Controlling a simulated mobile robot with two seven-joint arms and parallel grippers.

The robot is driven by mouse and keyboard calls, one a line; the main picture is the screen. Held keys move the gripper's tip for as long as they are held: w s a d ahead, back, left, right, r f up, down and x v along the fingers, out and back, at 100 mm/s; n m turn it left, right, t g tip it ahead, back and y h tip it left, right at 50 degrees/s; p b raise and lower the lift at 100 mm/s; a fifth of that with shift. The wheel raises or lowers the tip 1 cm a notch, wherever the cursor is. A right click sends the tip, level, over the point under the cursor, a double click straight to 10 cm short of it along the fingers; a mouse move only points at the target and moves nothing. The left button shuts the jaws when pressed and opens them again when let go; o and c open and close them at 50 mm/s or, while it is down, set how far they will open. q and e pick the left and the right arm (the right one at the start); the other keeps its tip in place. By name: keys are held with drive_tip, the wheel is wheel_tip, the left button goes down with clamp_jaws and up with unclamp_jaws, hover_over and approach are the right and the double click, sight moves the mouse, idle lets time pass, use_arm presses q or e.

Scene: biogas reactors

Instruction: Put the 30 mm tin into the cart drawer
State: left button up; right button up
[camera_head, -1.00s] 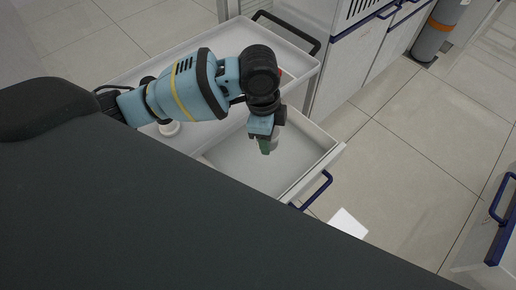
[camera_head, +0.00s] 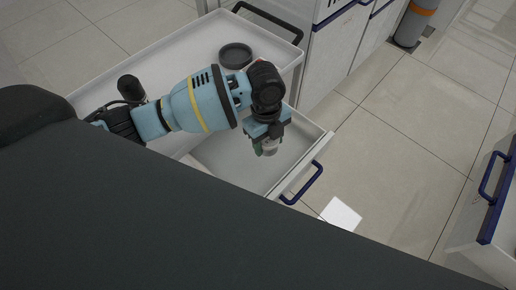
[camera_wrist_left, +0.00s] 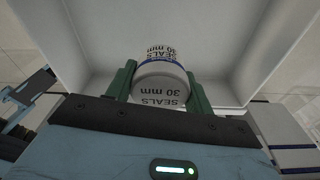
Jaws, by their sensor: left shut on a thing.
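The 30 mm tin (camera_wrist_left: 162,80) is a white cylinder with a blue band and "SEALS 30 mm" lettering, upside down in the left wrist view. My left gripper (camera_wrist_left: 160,85) is shut on it, with a green finger on each side. In the head view the left gripper (camera_head: 265,149) and the pale tin (camera_head: 270,148) are over the open cart drawer (camera_head: 225,165). The drawer's inside is white, and no other thing shows in it. Its blue handle (camera_head: 304,186) is at the front. My right gripper is not in view.
The cart top (camera_head: 150,65) is a white tray with a dark round dish (camera_head: 235,55) on it. White cabinets (camera_head: 335,55) stand behind. Another open drawer (camera_head: 490,215) with a blue handle is at the far right. Tiled floor between is clear except for a white sheet (camera_head: 341,214).

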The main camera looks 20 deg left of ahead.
sight(268, 163)
use_arm(q)
drive_tip(key=shift+f, duration=2)
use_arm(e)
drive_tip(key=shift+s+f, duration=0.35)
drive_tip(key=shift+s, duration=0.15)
use_arm(q)
wheel_tip(268, 163, down, 3)
drive_tip(key=shift+f+b, duration=0.2)
drive_tip(key=shift+b, duration=0.2)
drive_tip(key=shift+f, duration=0.3)
drive_tip(key=o, duration=0.9)
drive_tip(key=shift+o, duration=0.4)
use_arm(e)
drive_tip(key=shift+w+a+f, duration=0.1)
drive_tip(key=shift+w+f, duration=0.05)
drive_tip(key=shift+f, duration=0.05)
